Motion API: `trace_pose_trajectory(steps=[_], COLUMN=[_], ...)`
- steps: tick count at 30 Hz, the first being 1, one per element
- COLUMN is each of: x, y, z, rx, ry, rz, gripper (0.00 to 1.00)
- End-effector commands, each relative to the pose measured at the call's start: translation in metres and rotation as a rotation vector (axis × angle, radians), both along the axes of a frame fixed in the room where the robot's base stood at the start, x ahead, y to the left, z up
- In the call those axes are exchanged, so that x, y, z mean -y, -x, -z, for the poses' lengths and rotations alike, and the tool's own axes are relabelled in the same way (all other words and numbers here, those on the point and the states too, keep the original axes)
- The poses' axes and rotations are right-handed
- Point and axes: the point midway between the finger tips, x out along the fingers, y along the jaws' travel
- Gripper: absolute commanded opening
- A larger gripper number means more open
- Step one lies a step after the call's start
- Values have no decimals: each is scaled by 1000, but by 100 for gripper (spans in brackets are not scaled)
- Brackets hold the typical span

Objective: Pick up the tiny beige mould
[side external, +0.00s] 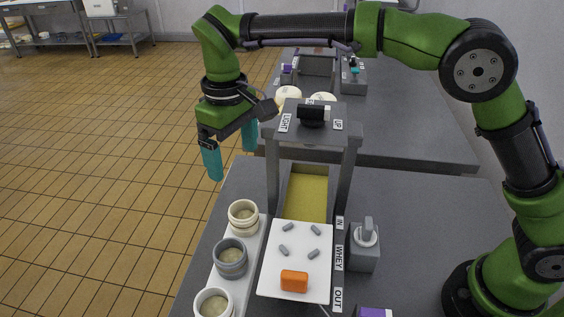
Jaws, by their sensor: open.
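A small beige round mould (243,231) stands at the far end of a white strip, left of the gated station. A grey round mould (231,272) stands in front of it. A paler, whitish mould (201,302) is nearest, cut off by the bottom edge. All three seem to hold pale contents. Which one is the tiny beige mould is not certain; the far one looks most beige. My gripper (232,163) has teal fingers spread apart with nothing between them. It hangs above and behind the far mould, at the upper left, touching nothing.
A white board (270,282) holds an orange block (294,281) and several grey pegs. Behind it a grey gate (345,185) stands over a yellow chute (307,196). A grey lever box (364,255) is to the right. The tiled floor lies left of the table.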

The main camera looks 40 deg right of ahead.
Motion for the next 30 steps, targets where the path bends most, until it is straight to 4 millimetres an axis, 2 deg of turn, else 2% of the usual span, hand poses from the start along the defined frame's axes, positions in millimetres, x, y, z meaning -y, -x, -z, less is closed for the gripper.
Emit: trace_pose_trajectory(steps=[5, 15, 18, 25, 30], x=[0, 0, 0, 1, 1], y=[1, 1, 0, 1, 0], z=[27, 98, 111, 127, 154], rx=[-5, -4, -3, -3, -4], ry=[2, 1, 1, 1, 2], rz=[-1, 0, 0, 0, 0], gripper=[92, 92, 92, 92, 92])
